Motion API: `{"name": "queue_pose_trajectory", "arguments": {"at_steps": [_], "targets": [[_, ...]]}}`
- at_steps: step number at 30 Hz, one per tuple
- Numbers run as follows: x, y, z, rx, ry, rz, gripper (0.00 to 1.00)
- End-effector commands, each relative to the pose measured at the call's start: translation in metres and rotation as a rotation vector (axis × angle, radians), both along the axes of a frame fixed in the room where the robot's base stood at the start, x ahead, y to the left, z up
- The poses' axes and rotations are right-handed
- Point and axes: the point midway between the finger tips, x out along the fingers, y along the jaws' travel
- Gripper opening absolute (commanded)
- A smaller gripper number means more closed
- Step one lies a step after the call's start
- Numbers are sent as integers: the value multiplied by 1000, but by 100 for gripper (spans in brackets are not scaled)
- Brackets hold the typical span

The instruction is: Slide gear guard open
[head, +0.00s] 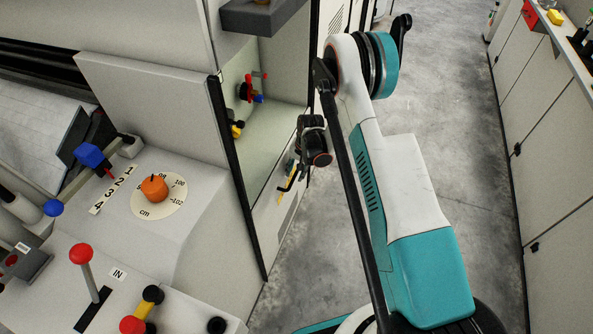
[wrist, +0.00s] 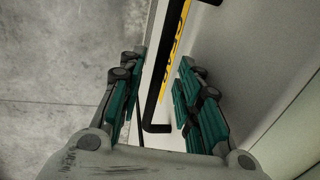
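The gear guard (head: 270,212) looks to be the pale panel low on the machine's side. It carries a black bar handle (wrist: 153,105) with a yellow lettered strip (wrist: 175,40) beside it; the yellow strip also shows in the head view (head: 281,198). My gripper (wrist: 158,82) is open, its green-padded fingers on either side of the handle, with gaps showing. I cannot tell how deep the handle sits between them. In the head view my gripper (head: 299,168) is small and dark in front of the panel, partly covering the handle.
A recess with red, blue and yellow knobs (head: 250,88) is above the panel. The control console (head: 200,225) with levers and an orange dial (head: 154,188) stands at left. Bare concrete floor (head: 440,130) lies at right, bordered by pale cabinets (head: 545,140).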

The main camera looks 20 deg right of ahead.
Motion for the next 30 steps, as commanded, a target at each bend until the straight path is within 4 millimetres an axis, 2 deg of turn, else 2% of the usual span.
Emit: {"name": "queue_pose_trajectory", "arguments": {"at_steps": [7,21,25,30], "targets": [[-1,-2,14,0,0,-1,31],[-11,-15,94,0,0,0,31],[-12,-17,109,0,0,0,31],[-13,-18,117,0,0,0,31]]}}
